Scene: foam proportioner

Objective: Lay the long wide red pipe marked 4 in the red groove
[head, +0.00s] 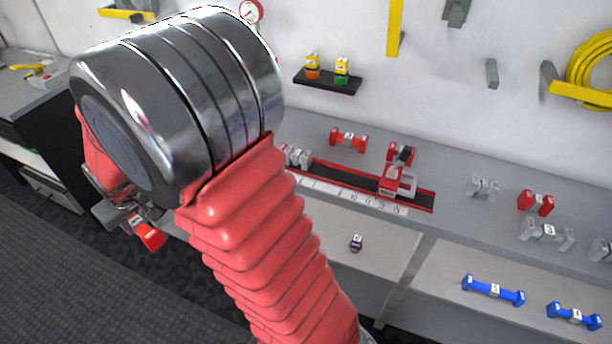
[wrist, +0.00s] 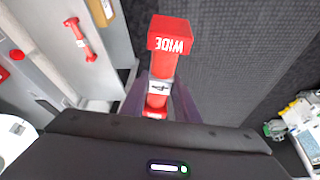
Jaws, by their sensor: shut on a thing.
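The red pipe (wrist: 166,60) in my gripper shows "WIDE" on its square end block and a 4 on its pale middle band. My gripper (wrist: 158,100) is shut on it around the marked middle. In the head view, my gripper (head: 124,218) is low on the left, partly behind my arm, with the pipe's red end (head: 151,237) showing, over the dark floor and apart from the bench. A long red-edged channel (head: 335,178), seemingly the red groove, lies on the bench with a pale scale along its front. My arm hides its left end.
A red and grey fixture (head: 397,182) stands at the channel's right part. Grey pieces (head: 296,156) stand by its left part. Another red pipe (head: 348,139) lies behind it. Blue pipes (head: 493,290) and a small purple piece (head: 356,242) lie on the lower surface in front.

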